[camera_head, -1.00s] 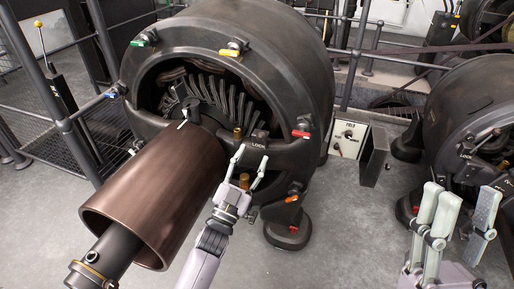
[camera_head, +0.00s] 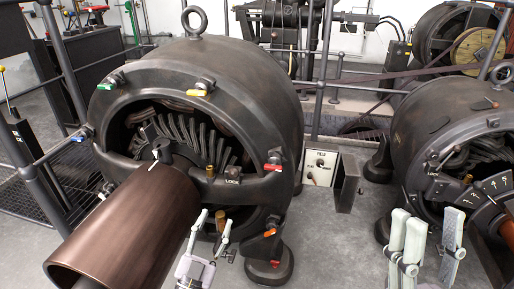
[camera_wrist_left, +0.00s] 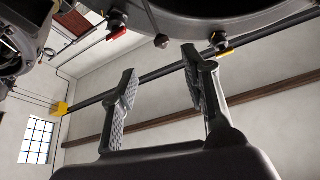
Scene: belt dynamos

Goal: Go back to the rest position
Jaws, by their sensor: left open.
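My left gripper (camera_head: 212,222) is in the lower middle of the head view, in front of the lower right part of the large dark dynamo (camera_head: 240,85). Its two fingers are apart with nothing between them. The left wrist view also shows its fingers (camera_wrist_left: 163,95) spread and empty, with wall and a dark rail behind. My right gripper (camera_head: 425,240) is at the lower right of the head view. Its pale fingers stand upright with a gap, and nothing shows between them. It is in front of the second dynamo (camera_head: 450,125).
A brown cylinder (camera_head: 135,225) juts from the dynamo toward the lower left. Railings (camera_head: 322,70) run behind, and a mesh platform (camera_head: 30,205) lies at left. Bare floor (camera_head: 330,240) shows between my grippers.

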